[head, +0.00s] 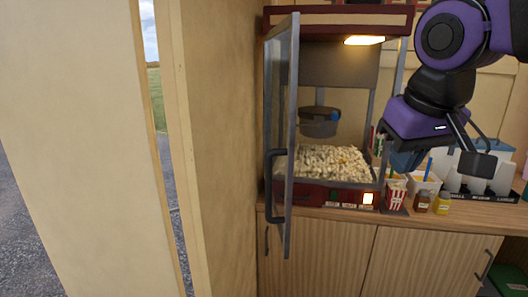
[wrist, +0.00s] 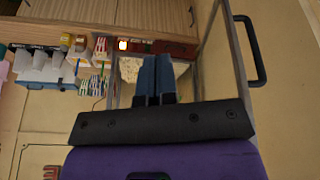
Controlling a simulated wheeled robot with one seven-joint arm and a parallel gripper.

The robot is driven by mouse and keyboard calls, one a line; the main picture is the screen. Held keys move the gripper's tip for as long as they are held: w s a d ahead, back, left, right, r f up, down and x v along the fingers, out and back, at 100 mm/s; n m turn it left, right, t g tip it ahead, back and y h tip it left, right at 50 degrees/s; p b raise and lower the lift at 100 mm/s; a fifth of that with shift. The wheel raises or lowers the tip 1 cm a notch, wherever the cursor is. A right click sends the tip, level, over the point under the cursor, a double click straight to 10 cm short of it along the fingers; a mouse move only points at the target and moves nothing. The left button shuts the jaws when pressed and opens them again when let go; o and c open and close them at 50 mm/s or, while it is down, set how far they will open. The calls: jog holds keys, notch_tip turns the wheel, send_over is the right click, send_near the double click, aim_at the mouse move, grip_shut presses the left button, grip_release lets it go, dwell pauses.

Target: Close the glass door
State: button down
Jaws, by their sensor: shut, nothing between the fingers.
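The glass door (head: 294,75) of the popcorn machine (head: 335,19) stands open, swung out towards me and seen nearly edge-on at the machine's left side. Its dark handle (head: 275,190) is on the door's left face. In the wrist view the door's frame (wrist: 234,62) and handle (wrist: 260,50) show at the right. My gripper (head: 478,162) is shut and empty, to the right of the machine and apart from the door. Its fingers (wrist: 154,75) show side by side in the wrist view, in front of the machine's opening.
Popcorn (head: 330,162) lies inside the lit machine. On the wooden counter (head: 400,220), right of the machine, stand a striped popcorn box (head: 396,195), small jars (head: 442,203) and white cups. A beige wall (head: 222,150) rises close left of the door.

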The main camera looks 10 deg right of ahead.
jog(key=w+a+r+t+h, duration=0.1)
jog(key=w+a+r+h, duration=0.2)
jog(key=a, duration=1.1)
jog(key=w+a+r+h, duration=0.1)
jog(key=w+a+r, duration=0.35)
jog(key=a, duration=0.95)
jog(key=d+r+x, duration=0.1)
jog(key=d+x, duration=0.1)
jog(key=x, duration=1.1)
jog(key=shift+d, duration=0.2)
jog(key=shift+w+d, duration=0.1)
jog(key=shift+w, duration=0.05)
